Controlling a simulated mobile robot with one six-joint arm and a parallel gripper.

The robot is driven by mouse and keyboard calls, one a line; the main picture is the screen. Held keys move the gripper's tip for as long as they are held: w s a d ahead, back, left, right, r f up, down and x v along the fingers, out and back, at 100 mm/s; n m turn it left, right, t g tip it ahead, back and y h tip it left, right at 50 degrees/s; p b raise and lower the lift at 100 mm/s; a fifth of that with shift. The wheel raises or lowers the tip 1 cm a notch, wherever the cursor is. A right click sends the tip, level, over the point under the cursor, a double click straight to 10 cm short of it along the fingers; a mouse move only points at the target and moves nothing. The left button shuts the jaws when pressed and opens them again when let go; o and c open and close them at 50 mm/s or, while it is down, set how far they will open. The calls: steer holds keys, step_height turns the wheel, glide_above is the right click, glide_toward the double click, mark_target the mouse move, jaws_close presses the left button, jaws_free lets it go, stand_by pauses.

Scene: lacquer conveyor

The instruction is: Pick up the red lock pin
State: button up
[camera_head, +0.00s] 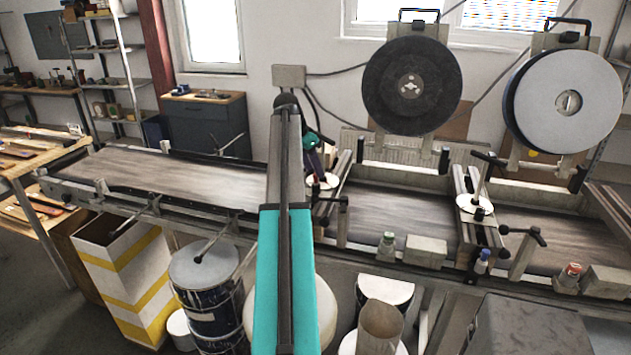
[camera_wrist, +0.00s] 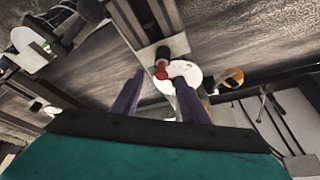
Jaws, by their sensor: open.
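A small red piece with a dark top, which looks like the red lock pin (camera_wrist: 161,71), shows in the wrist view beside a white disc (camera_wrist: 183,76). My gripper (camera_wrist: 155,92) is open, with one purple finger on each side of the line to the red piece. The red piece appears beyond the fingertips, not clasped; the exact gap is hard to tell. In the head view my gripper (camera_head: 317,168) points down over the white disc (camera_head: 325,181) beside the conveyor. I cannot make out the red piece there; my arm and gripper hide part of that spot.
The conveyor belt (camera_head: 180,176) runs across the view, with metal crossbars and dark clamp levers close around my gripper. A black disc (camera_head: 412,86) and a grey disc (camera_head: 568,104) stand behind it. A small red-capped bottle (camera_head: 570,275) stands at the front right.

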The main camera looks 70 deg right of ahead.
mark_target(315, 174)
steer(key=shift+p+x, duration=1.05)
steer(key=shift+x, duration=1.25)
steer(key=shift+w, duration=0.15)
steer(key=shift+c, duration=0.4)
jaws_close()
